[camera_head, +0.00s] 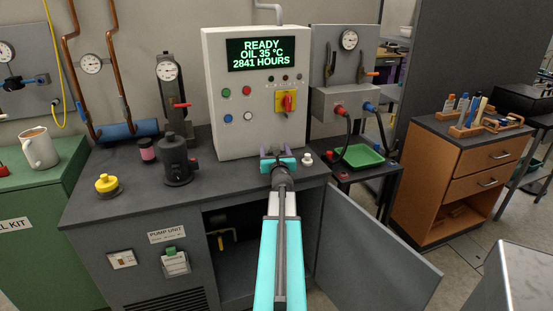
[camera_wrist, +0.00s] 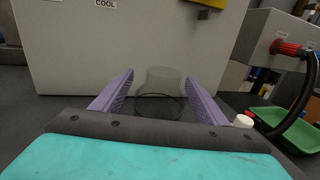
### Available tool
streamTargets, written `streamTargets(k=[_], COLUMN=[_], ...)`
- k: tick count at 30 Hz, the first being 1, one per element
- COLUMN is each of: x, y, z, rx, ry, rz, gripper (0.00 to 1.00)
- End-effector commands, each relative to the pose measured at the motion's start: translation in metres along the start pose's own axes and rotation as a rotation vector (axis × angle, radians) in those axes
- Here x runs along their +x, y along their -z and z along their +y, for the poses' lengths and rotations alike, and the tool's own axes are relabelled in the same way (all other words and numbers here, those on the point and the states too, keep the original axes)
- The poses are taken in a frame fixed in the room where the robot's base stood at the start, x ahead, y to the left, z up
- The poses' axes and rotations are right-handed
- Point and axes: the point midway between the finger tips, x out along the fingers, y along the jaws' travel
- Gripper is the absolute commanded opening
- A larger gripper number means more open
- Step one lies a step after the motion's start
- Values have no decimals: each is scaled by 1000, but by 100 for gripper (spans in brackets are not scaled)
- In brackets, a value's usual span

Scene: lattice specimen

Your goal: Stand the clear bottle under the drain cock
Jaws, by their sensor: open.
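The clear bottle (camera_wrist: 160,80) is a see-through shape with a dark ring at its lower edge, in the wrist view. It stands on the dark bench top in front of the grey control box. My gripper (camera_wrist: 160,97) is open, with one purple finger on each side of the bottle; I cannot tell whether either touches it. In the head view my gripper (camera_head: 277,155) is over the bench by the box, and I cannot make out the bottle there. A small yellow-handled pipe fitting (camera_head: 222,238), likely the drain cock, shows inside the open cabinet below.
A white cap (camera_head: 307,158) stands right of my gripper. The control box (camera_head: 250,120) rises just behind. The cabinet door (camera_head: 370,250) hangs open to the right. A dark pump part (camera_head: 177,160) and a yellow-capped item (camera_head: 107,186) stand left. A green tray (camera_head: 358,156) lies right.

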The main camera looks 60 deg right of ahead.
Motion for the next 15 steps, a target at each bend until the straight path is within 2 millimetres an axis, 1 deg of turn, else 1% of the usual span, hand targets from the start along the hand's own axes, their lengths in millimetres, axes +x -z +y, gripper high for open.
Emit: streamTargets(k=[4,5,6,12,13,14,15], x=[0,0,0,0,0,0,0], y=[0,0,0,0,0,0,0], z=[0,-1,-1,-1,-1,-1,-1], rx=[0,0,0,0,0,0,0], ry=[1,1,1,1,1,1,2], rz=[0,0,0,0,0,0,0], gripper=[67,64,57,24,24,20,20])
